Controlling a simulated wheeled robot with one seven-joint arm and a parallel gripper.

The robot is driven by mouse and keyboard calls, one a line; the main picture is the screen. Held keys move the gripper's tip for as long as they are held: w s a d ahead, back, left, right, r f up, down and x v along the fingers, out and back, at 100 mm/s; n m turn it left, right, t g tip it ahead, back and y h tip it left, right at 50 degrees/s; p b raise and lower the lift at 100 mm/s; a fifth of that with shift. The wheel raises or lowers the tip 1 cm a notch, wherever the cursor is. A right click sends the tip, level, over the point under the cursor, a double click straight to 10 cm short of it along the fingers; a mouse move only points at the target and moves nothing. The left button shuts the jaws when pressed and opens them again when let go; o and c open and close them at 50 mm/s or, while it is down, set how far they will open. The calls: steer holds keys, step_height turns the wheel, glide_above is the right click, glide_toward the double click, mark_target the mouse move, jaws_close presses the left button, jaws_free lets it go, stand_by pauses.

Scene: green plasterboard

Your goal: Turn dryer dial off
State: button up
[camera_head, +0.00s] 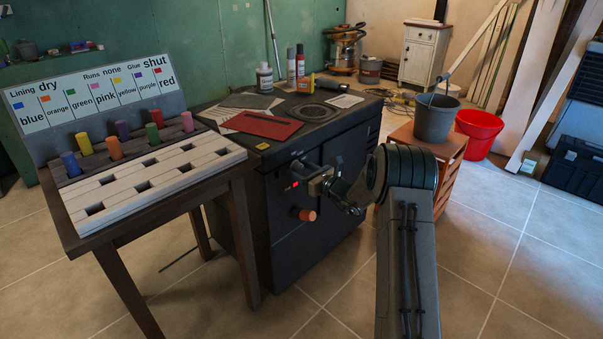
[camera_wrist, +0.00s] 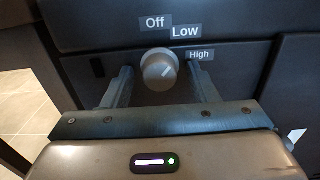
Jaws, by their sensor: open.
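The dryer is a dark cabinet (camera_head: 285,240) standing at the middle of the head view. In the wrist view its dial (camera_wrist: 159,70) is a round grey knob. The labels Off (camera_wrist: 155,22), Low (camera_wrist: 186,32) and High (camera_wrist: 200,55) sit above it and to its right. A pale mark shows on the dial's face, but I cannot tell surely which label it points at. My gripper (camera_head: 318,182) is open at the cabinet's front. Its fingers stand either side of the dial, with gaps showing. In the head view the dial cannot be made out behind my gripper.
An orange knob (camera_head: 303,213) and a small red light (camera_head: 295,185) are on the front close to my gripper. A table (camera_head: 121,260) with colored pegs stands left. A wooden crate (camera_head: 450,145) with a grey bucket (camera_head: 435,117) stands right, beside a red bucket (camera_head: 480,132). Open tiled floor lies in front.

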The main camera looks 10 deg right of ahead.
steer(key=c, duration=1)
steer(key=shift+o, duration=0.2)
steer(key=shift+f+n+b, duration=0.1)
steer(key=shift+n+b, duration=0.3)
steer(key=shift+b, duration=0.2)
steer(key=n+b, duration=0.3)
steer(key=b, duration=0.1)
steer(key=shift+f+n+b, duration=0.15)
steer(key=shift+n+b, duration=0.15)
steer(key=n+b, duration=0.3)
steer(key=shift+b, duration=0.4)
steer(key=shift+n+b, duration=0.3)
steer(key=shift+b, duration=0.05)
steer(key=shift+r, duration=0.25)
